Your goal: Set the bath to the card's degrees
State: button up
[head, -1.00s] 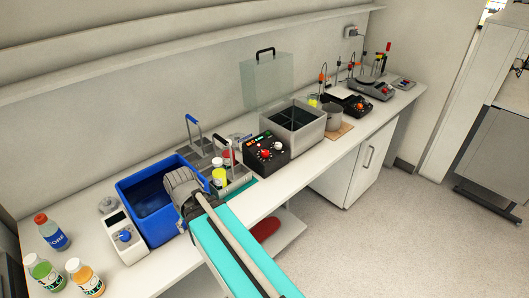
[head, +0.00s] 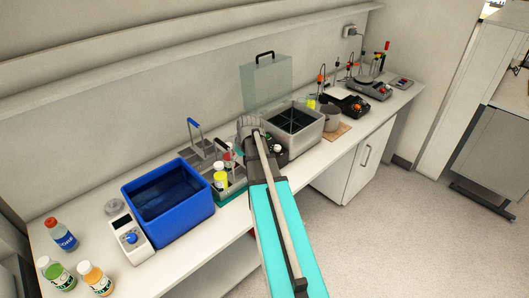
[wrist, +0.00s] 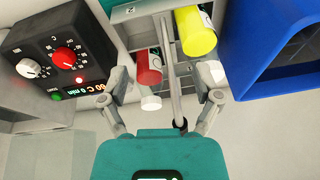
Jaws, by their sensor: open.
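The bath is a grey metal tank (head: 322,128) on the bench, with a black control box (head: 281,157) at its left front, partly hidden by my arm. In the wrist view the box's face shows a red dial (wrist: 65,57), a white dial (wrist: 28,68) and a lit display (wrist: 82,92) that seems to read 60 C, its first characters unclear. My gripper (wrist: 165,78) is open, with no object held and the control box to the left of its fingers. In the head view it is largely hidden at the end of my arm. I cannot make out a card.
A rack (head: 235,188) holds bottles with red (wrist: 148,68) and yellow (wrist: 195,32) parts, close beyond my fingers. A blue tub (head: 190,232) stands left of it. A clear lid (head: 265,85) stands behind the bath, and a beaker (head: 332,118) to its right.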

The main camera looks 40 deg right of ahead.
jog(key=d+r+p, duration=0.1)
jog(key=d+r, duration=0.1)
jog(key=d, duration=0.6)
jog(key=d+r+t+p, duration=0.1)
jog(key=d, duration=0.7)
jog(key=shift+r+m+h, duration=0.3)
jog(key=shift+r+h, duration=0.05)
jog(key=shift+h, duration=0.05)
jog(key=shift+f, duration=0.2)
jog(key=b+x, duration=1.2)
jog(key=x, duration=0.1)
jog(key=shift+w+f, duration=0.15)
jog(key=shift+w, duration=0.05)
